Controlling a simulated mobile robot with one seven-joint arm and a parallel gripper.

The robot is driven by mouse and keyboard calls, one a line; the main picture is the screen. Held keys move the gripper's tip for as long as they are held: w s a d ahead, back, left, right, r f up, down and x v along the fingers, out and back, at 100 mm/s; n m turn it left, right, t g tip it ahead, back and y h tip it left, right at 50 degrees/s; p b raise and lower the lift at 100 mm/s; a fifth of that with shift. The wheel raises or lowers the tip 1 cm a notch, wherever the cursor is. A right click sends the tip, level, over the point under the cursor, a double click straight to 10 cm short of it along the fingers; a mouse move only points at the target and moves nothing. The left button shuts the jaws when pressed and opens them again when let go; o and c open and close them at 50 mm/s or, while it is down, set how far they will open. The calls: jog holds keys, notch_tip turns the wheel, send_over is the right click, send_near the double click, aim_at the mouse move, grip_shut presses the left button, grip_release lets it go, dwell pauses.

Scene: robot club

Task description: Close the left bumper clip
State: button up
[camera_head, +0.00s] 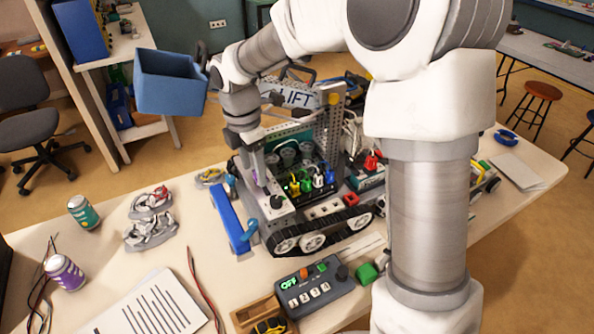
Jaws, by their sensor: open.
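A tracked robot (311,228) stands on the table. A blue bumper bar (226,217) is at its left end. A light blue curved clip (246,236) sticks out at the bar's near end, and a smaller light blue piece (231,181) shows at its far end. I cannot tell which one is the left clip, or whether either is closed. My gripper (259,181) points down just right of the bar's far end, over the robot's front. It is open, with nothing seen between its fingers. The fingertips are small and partly lost against the robot.
A control box (315,289) and a wooden tray (258,312) lie at the near edge. Two cans, a paper sheet (150,306), wires and small metal parts (150,230) lie left. My arm hides the table's right middle.

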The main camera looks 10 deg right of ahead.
jog(key=s+d+r+m+t+b, duration=0.2)
jog(key=s+d+r+m, duration=0.4)
jog(key=s+m, duration=0.3)
jog(key=shift+s+d+r+m+h+b, duration=0.25)
jog(key=shift+s+d+m+h+b, duration=0.15)
jog(key=shift+d+m, duration=0.45)
jog(key=shift+w, duration=0.1)
jog(key=n+g+y+p, duration=0.1)
jog(key=n+g+p, duration=0.2)
jog(key=n+p, duration=0.65)
send_over(253, 222)
notch_tip(253, 222, down, 9)
jog(key=shift+n, duration=0.3)
notch_tip(253, 222, down, 17)
jog(key=shift+f, duration=0.15)
grip_shut()
